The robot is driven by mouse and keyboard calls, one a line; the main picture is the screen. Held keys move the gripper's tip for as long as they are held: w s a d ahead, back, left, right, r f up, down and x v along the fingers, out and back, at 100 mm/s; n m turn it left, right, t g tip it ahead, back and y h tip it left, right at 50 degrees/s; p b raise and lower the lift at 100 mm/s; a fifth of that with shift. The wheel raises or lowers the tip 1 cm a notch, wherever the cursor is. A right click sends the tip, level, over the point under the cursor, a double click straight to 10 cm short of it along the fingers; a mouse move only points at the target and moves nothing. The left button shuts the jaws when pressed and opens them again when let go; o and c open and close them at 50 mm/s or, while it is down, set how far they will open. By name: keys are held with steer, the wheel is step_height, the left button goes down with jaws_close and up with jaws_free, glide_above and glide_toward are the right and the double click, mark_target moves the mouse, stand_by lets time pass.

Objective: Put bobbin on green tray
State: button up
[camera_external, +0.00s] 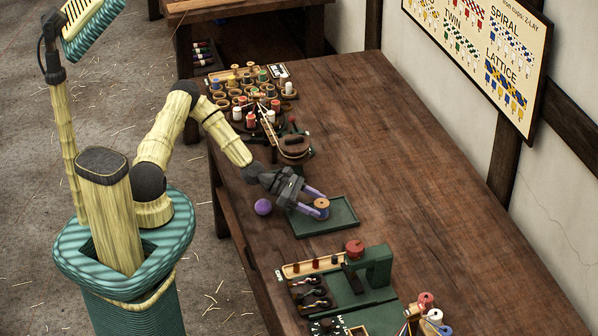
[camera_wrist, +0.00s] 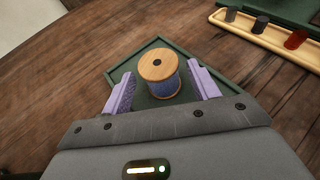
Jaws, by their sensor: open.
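The bobbin (camera_wrist: 160,72) has pale wooden ends and a blue-violet winding. It stands upright on the green tray (camera_wrist: 111,72) in the wrist view. In the wrist view my gripper (camera_wrist: 160,90) shows gaps between both fingers and the bobbin.
A purple ball (camera_external: 263,207) lies just left of the tray. A wooden peg rack (camera_external: 312,266) and a green stand (camera_external: 372,268) are in front of it. Several cups and spools (camera_external: 250,95) crowd the table's far left end. The table's right side is clear.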

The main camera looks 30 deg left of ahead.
steer(key=b+v, duration=0.1)
steer(key=v, duration=1)
steer(key=shift+a+r+b, duration=0.1)
steer(key=shift+r+b, duration=0.05)
steer(key=shift+b, duration=0.15)
